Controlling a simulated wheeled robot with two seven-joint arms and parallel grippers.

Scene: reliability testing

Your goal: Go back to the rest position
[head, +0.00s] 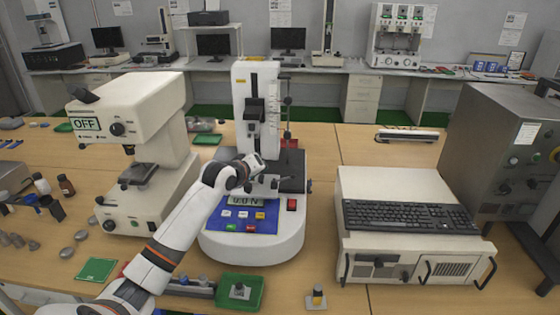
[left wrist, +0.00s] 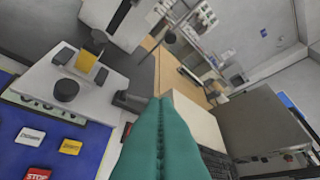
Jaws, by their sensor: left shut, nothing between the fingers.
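My left arm comes in from the bottom left in the head view. My left gripper (head: 256,168) is in front of the white force tester (head: 255,235), above its blue panel and beside its lower fixture. In the left wrist view the teal fingers of my left gripper (left wrist: 160,102) are pressed together with nothing between them. The tester's blue button panel (left wrist: 50,145) and its plate with a black knob (left wrist: 66,90) and a yellow piece (left wrist: 86,61) are left of the fingers. I cannot tell how close the fingertips are to the tester. My right gripper is not in view.
A white instrument marked OFF (head: 130,110) stands left of the tester. A white box with a black keyboard (head: 410,217) and a grey cabinet (head: 500,135) stand right. A green tray (head: 240,304) and a small weight (head: 317,297) are near the front. Table between tester and box is clear.

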